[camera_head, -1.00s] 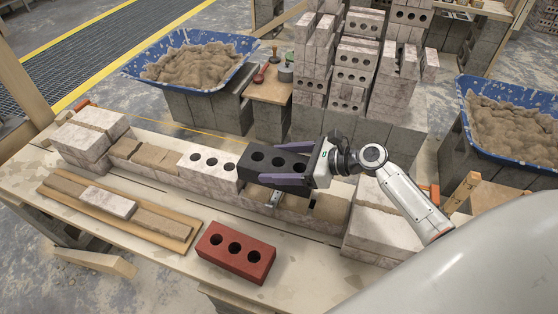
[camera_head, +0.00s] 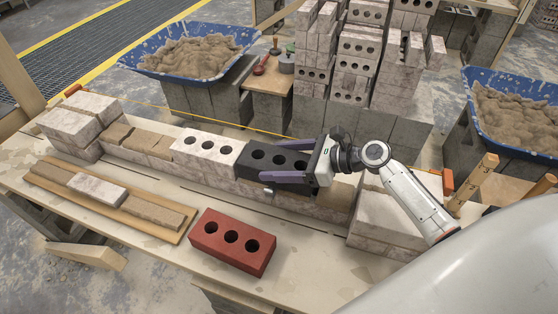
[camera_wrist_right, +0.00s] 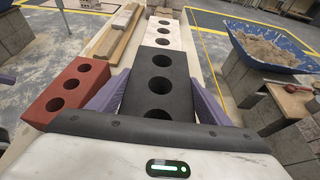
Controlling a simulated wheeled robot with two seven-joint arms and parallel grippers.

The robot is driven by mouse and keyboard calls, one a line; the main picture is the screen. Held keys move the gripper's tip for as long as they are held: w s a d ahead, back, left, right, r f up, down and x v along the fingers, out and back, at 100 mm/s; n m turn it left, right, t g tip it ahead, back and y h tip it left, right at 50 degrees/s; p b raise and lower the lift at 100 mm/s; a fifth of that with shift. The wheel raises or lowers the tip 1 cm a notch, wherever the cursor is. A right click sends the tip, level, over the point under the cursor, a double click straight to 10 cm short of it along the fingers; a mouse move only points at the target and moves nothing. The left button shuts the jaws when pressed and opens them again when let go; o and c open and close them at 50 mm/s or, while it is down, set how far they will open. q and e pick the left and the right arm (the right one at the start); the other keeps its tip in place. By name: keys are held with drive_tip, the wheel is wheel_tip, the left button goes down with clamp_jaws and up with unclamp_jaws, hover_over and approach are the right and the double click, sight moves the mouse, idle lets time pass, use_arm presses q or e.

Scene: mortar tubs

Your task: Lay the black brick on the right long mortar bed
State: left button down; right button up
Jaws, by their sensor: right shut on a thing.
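My right gripper (camera_head: 298,172) is shut on the black brick (camera_head: 262,163), with its purple fingers along the brick's two long sides. The black brick has three round holes and lies level over the wall course, end to end with the white holed brick (camera_head: 208,148). Whether it touches the mortar below is hidden. In the right wrist view the black brick (camera_wrist_right: 162,65) sits between both fingers, in line with the white brick. The right mortar bed (camera_head: 336,196) shows partly past the gripper.
A red holed brick (camera_head: 233,242) lies in front on the table. A board (camera_head: 60,187) with mortar strips and a small white brick lies at left. End blocks (camera_head: 388,222) rise at the right. Mortar tubs (camera_head: 188,60) (camera_head: 512,115) and brick stacks stand behind.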

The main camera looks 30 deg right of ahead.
drive_tip(key=shift+w+r, duration=0.15)
drive_tip(key=shift+r, duration=0.3)
drive_tip(key=shift+f, duration=0.4)
idle(0.3)
drive_tip(key=o, duration=2.1)
drive_tip(key=shift+c, duration=0.2)
drive_tip(key=shift+o, duration=0.5)
drive_tip(key=shift+s+f, duration=0.3)
drive_tip(key=shift+f, duration=0.35)
drive_tip(key=v, duration=1)
drive_tip(key=shift+r+p, duration=0.3)
drive_tip(key=shift+r, duration=0.15)
